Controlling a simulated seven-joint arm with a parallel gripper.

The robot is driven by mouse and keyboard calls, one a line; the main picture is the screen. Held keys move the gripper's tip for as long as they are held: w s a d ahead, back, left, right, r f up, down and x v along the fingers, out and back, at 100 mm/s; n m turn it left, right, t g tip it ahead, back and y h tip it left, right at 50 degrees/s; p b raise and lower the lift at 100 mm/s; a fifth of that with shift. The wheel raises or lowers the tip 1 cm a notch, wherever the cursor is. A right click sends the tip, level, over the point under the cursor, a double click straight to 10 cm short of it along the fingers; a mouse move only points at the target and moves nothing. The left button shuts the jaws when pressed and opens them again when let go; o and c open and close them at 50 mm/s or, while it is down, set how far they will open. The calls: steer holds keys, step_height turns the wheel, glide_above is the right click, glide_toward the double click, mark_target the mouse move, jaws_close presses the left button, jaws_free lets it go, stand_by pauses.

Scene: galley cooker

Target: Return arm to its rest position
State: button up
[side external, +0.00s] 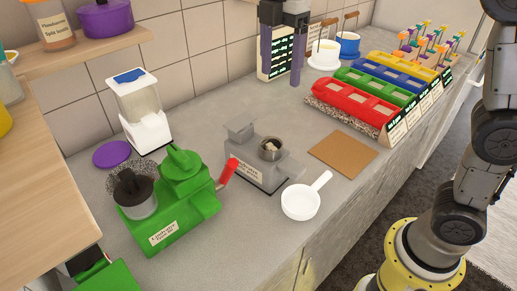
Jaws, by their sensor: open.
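My gripper (282,82) shows at the top middle of the side external view, with its fingers pointing down over the back of the counter. Its two long fingers are apart, and nothing is visible between them. The upper part of the gripper is cut off by the top edge of the picture. A dark board with green writing (275,60) shows behind and between the fingers. My arm's lower links and yellow base stand at the right edge.
A green machine (185,205) with a red handle, a grey device (262,178) and a white pan (300,202) stand on the counter (225,115). A brown board (342,154) lies near red, green, blue and yellow trays (352,104). White and blue pots (325,56) stand beside my gripper.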

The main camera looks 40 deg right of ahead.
steer(key=shift+r, duration=0.1)
steer(key=s+d+r+m+t, duration=0.1)
steer(key=s+d+m, duration=0.1)
steer(key=s+d, duration=0.3)
steer(key=s+d+r+m+t, duration=0.2)
steer(key=s, duration=0.5)
steer(key=s+d+f+m+t, duration=0.1)
steer(key=s+f+m, duration=0.3)
steer(key=f+m, duration=0.3)
steer(key=s+d+f+m+t, duration=0.1)
steer(key=s+f+m, duration=0.3)
steer(key=f+m, duration=0.2)
steer(key=shift+s+d+f+m+t, duration=0.25)
steer(key=shift+f+m+t, duration=0.1)
steer(key=shift+m, duration=0.35)
